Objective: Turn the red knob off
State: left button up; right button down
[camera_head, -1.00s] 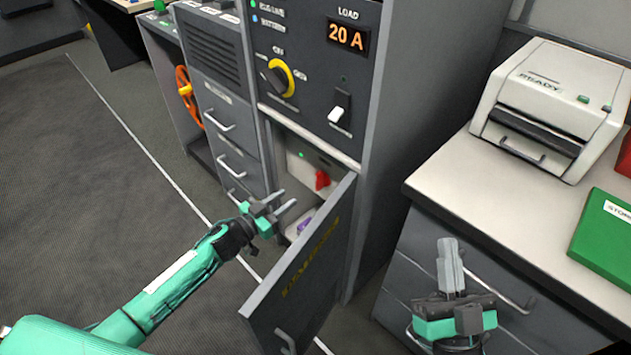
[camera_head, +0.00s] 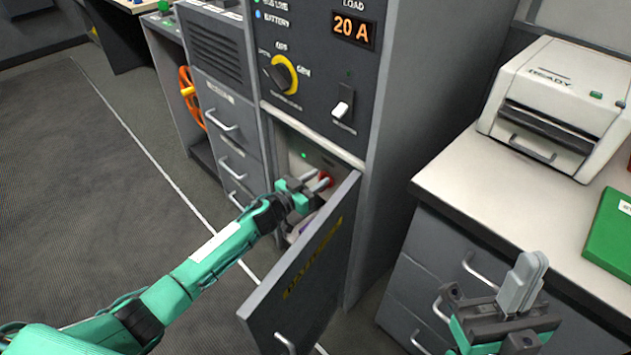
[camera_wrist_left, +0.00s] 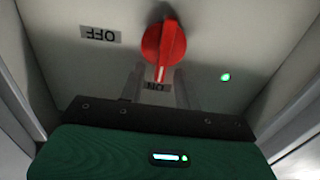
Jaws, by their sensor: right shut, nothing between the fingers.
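The red knob (camera_head: 326,178) is inside the open lower compartment of the grey cabinet, partly hidden by my left gripper's fingers. In the left wrist view the red knob (camera_wrist_left: 164,45) shows whole, upside down, its white pointer line at the ON label (camera_wrist_left: 157,87). The OFF label (camera_wrist_left: 100,35) is to its left there. My left gripper (camera_head: 316,180) reaches into the compartment, open, fingertips close to the knob. I cannot tell whether they touch it. My right gripper (camera_head: 523,282) is shut and empty, in front of the drawers at lower right.
The compartment's hinged door (camera_head: 300,275) stands open just right of my left gripper. A green light (camera_wrist_left: 225,77) glows beside the knob. A printer (camera_head: 560,100) stands on the right counter.

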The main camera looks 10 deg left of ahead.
pick_arm(q)
jog(key=shift+c, duration=0.4)
grip_shut()
